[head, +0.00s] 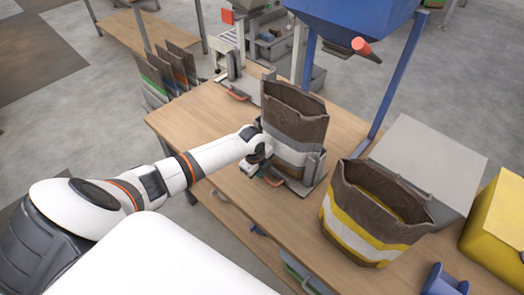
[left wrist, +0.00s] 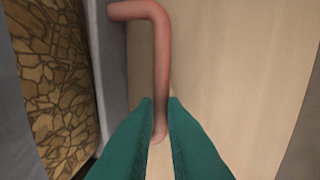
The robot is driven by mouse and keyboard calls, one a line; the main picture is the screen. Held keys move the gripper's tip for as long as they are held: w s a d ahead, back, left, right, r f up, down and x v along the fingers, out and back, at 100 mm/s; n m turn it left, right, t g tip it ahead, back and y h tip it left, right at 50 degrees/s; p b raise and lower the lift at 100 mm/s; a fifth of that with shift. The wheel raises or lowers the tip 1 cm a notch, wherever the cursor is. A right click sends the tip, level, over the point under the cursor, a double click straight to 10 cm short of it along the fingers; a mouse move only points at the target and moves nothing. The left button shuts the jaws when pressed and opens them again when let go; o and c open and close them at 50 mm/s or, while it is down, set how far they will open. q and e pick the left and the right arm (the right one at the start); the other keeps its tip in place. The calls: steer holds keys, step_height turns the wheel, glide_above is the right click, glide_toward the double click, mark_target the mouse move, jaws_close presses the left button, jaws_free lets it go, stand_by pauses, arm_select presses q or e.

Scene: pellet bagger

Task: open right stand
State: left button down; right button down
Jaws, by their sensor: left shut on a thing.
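The right stand (head: 313,177) is a grey metal frame on the wooden table. An open brown, grey and white bag (head: 297,118) stands upright in it. My left gripper (head: 270,172) is low at the stand's near left side. In the left wrist view, the stand's bent red handle (left wrist: 161,55) runs down between the teal fingertips of my left gripper (left wrist: 160,110), which are shut on its end. The head view mostly hides the handle behind the gripper. My right gripper is out of view.
A brown, yellow and white bag (head: 372,218) stands at the table's right, near a grey box (head: 428,160) and yellow bin (head: 497,230). Another stand (head: 247,84) with a red handle is further back. A blue hopper (head: 350,20) hangs above. The table's left part is clear.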

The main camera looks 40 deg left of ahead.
arm_select(q)
steer(key=shift+s+a, duration=0.1)
steer(key=shift+s, duration=0.35)
steer(key=c, duration=1.5)
jaws_free()
step_height(320, 180, up, 12)
steer(key=s, duration=0.2)
steer(key=shift+a+b, duration=0.15)
steer(key=shift+b, duration=0.15)
steer(key=shift+s+f, duration=0.1)
steer(key=shift+f, duration=0.05)
